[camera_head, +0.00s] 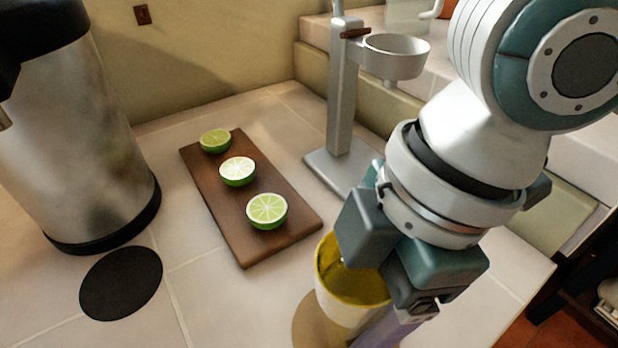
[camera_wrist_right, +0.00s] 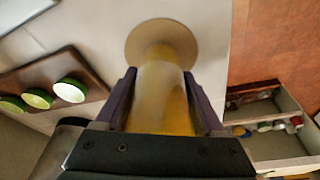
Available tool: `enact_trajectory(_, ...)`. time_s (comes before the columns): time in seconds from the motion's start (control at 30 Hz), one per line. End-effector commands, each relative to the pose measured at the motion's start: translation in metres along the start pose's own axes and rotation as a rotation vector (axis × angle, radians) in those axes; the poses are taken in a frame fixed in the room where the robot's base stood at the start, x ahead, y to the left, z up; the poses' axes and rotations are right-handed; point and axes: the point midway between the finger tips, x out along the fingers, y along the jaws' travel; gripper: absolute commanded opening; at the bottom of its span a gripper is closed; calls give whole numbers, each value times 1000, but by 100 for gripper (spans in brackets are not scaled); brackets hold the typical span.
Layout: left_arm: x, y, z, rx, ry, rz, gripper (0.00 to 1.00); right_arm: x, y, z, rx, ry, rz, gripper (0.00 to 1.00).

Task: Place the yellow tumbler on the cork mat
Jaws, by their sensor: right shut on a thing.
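The yellow tumbler (camera_head: 338,295) is at the lower middle of the head view, its open mouth up and partly hidden by my right gripper. It also fills the middle of the right wrist view (camera_wrist_right: 162,95). My right gripper (camera_wrist_right: 159,74) is shut on it, with one finger on each side. The cork mat (camera_head: 303,322) is a round tan disc under or just beyond the tumbler's base, partly covered by it. It shows past the tumbler in the wrist view (camera_wrist_right: 140,38). I cannot tell whether the base touches the mat. My left gripper is out of view.
A wooden board (camera_head: 240,215) with lime halves (camera_head: 267,211) lies left of the tumbler. A steel dispenser (camera_head: 80,130) stands at left behind a black disc (camera_head: 122,282). A grey stand (camera_head: 342,110) with a cup holder is behind. The counter's right edge is near my arm.

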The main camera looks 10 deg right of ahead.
Motion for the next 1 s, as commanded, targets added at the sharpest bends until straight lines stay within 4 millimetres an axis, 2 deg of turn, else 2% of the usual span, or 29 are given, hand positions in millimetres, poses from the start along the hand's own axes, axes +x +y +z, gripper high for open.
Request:
enact_trajectory(0.07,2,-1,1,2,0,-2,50,9,-1,2,0,0,-1,0)
enact_trajectory(0.43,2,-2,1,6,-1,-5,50,11,0,3,-1,1,0,0)
enact_trajectory(0.47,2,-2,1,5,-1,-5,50,12,0,3,-1,0,0,72)
enact_trajectory(0.7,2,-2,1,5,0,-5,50,11,0,3,-1,0,0,99)
enact_trajectory(1.0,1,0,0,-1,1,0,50,8,0,2,-1,0,1,100)
